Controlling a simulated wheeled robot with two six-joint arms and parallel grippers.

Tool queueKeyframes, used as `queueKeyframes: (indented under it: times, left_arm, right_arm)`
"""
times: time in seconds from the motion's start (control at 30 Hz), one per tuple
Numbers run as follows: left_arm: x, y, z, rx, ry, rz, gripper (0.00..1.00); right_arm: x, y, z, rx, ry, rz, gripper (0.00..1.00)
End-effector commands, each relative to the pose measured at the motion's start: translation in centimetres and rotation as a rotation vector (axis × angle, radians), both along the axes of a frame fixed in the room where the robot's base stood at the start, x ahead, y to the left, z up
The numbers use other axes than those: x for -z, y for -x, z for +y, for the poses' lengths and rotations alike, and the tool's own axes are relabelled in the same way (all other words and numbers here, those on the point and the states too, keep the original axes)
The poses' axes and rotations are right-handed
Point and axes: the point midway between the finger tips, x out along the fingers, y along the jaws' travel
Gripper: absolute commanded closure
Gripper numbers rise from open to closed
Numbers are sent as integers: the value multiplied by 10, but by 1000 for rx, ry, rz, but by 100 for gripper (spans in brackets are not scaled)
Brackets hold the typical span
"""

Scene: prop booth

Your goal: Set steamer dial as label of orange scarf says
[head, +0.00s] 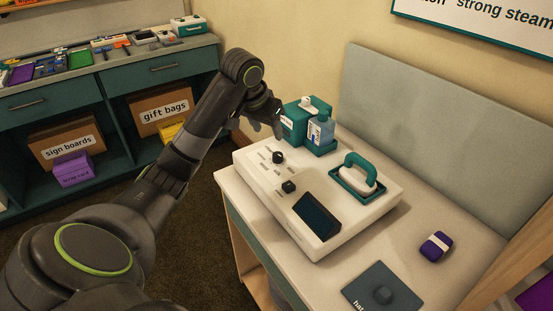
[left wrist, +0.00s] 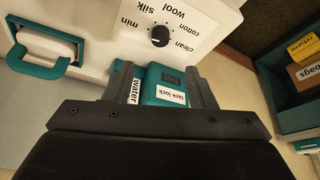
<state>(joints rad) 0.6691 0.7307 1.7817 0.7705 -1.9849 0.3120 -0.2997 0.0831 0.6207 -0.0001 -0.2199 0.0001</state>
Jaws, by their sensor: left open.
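The white steamer (head: 285,224) stands on the table at the right. Its round black dial (head: 278,157) also shows in the left wrist view (left wrist: 160,36), ringed by the words min, silk, wool, cotton and clean; I cannot tell for sure which one its mark points to. A second black knob (head: 289,187) sits nearer the dark screen (head: 316,216). My left gripper (head: 273,127) is open near the teal water tank behind the dial. In the left wrist view its fingers (left wrist: 165,88) frame the tank lock label, apart from the dial. No orange scarf or scarf label is in view.
The teal tank (head: 294,127) and a blue bottle (head: 321,131) stand at the steamer's back edge. A teal-handled steam head (head: 360,174) rests in its cradle. A purple bundle (head: 437,246) and a dark mat (head: 365,286) lie at the right. A cabinet (head: 109,82) stands left.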

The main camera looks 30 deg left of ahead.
Motion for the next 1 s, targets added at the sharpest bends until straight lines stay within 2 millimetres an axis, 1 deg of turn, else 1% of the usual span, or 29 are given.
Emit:
queueKeyframes:
  times: [0.03, 0.1, 0.3, 0.5, 0.7, 1.0]
  left_arm:
    - [14, -4, 0, 0, 2, 4, 49]
    - [26, -10, -1, 0, 2, 5, 49]
    - [66, -26, 0, -2, 1, 5, 49]
    - [96, -39, 0, 0, 0, 2, 49]
    - [109, -45, 0, -1, -2, 2, 49]
    - [111, -46, 0, 0, -3, 1, 49]
  right_arm:
    - [5, 0, 0, 0, 0, 0, 64]
    - [2, 0, 0, 0, 0, 0, 64]
    - [3, 0, 1, 0, -1, 0, 64]
    - [4, 0, 2, 1, -3, 1, 64]
    - [4, 0, 5, 2, -5, 1, 64]
    - [5, 0, 5, 1, -6, 1, 64]
